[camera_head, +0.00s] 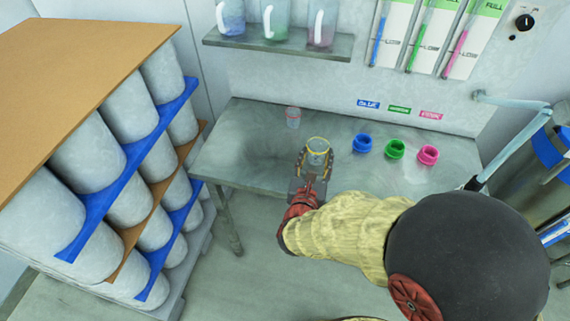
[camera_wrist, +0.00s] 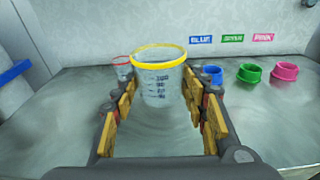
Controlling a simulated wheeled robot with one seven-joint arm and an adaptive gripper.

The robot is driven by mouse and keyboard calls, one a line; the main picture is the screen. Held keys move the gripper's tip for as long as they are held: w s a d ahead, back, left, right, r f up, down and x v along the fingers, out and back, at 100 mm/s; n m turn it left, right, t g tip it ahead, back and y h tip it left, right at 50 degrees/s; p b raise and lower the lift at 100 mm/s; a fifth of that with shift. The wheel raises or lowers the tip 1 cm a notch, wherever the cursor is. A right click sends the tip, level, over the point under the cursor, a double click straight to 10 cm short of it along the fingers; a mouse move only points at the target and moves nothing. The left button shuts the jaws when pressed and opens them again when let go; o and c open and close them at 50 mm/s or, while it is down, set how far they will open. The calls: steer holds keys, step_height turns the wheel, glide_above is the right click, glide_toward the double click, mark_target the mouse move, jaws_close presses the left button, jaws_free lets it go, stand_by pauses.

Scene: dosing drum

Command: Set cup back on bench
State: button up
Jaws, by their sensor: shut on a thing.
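A clear measuring cup with a yellow rim and dark scale marks (camera_wrist: 157,84) is upright between the yellow-padded fingers of my gripper (camera_wrist: 160,95). In the head view the cup (camera_head: 318,146) and my gripper (camera_head: 315,163) are over the front middle part of the grey metal bench (camera_head: 240,160). The fingers are shut on the cup from both sides. The cup looks empty. I cannot tell whether its base touches the bench top.
A red-rimmed clear cup (camera_head: 293,118) stands behind, to the left. Blue (camera_head: 362,143), green (camera_head: 395,149) and pink (camera_head: 428,155) collars sit to the right, below colour labels. A shelf with jugs (camera_head: 280,42) hangs above. Stacked drums (camera_head: 90,160) stand at left.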

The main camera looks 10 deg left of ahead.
steer(key=b, duration=0.3)
glide_above(290, 171)
steer(key=f, duration=0.7)
steer(key=shift+d+f, duration=0.1)
steer(key=shift+d, duration=0.1)
steer(key=shift+w+a+f+b, duration=0.1)
steer(key=shift+a+f+b, duration=0.05)
steer(key=shift+f+b, duration=0.65)
steer(key=shift+a+f+b, duration=0.1)
steer(key=shift+f+b, duration=0.35)
steer(key=shift+f, duration=0.6)
steer(key=shift+f, duration=0.25)
steer(key=o, duration=1.2)
steer(key=shift+d+f, duration=0.1)
steer(key=shift+f, duration=0.1)
steer(key=shift+c, duration=0.2)
